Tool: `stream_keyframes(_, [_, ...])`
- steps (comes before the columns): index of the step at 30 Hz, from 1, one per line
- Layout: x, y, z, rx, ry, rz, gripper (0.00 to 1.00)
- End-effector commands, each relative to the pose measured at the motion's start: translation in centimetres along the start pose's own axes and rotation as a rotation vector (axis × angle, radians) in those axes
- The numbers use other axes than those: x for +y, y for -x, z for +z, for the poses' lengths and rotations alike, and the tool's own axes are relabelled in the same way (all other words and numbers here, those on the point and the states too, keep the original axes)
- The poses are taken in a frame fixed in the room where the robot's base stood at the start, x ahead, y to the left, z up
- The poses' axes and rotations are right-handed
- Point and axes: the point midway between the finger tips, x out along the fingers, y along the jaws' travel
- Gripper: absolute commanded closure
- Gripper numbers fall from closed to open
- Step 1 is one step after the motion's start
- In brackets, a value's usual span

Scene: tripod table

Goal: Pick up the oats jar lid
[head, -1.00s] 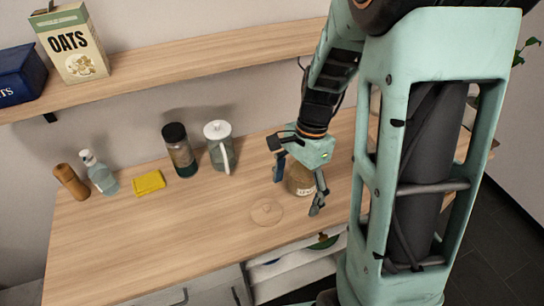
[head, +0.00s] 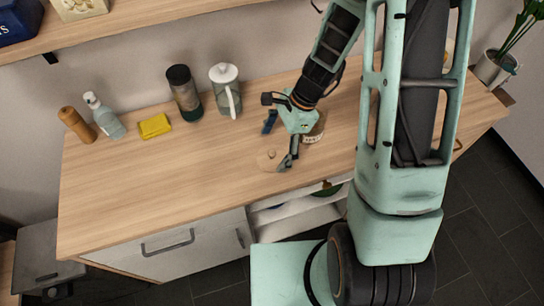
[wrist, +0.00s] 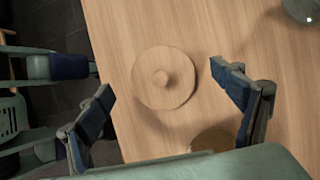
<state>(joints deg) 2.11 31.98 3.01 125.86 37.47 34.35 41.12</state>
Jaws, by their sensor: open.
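The oats jar lid (wrist: 163,86) is a round wooden disc with a small knob, lying flat on the wooden counter. In the head view the lid (head: 268,162) is partly covered by my gripper. My gripper (head: 279,146) is open and empty above the counter. In the wrist view my gripper (wrist: 162,85) has its two fingers apart, with the lid between and just beyond the fingertips. The jar (head: 315,130) stands on the counter just right of my gripper and is partly hidden by it.
An open drawer (head: 305,215) lies below the counter's front edge. The counter's left middle is clear.

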Motion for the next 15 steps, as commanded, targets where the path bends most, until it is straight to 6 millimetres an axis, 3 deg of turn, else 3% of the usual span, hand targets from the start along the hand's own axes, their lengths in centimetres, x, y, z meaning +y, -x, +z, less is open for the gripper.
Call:
stream_keyframes(6, [0.1, -2.6, -0.2, -0.001, 0.001, 0.002, 0.13])
stream_keyframes(15, [0.1, -3.2, -0.2, 0.0, 0.001, 0.0, 0.13])
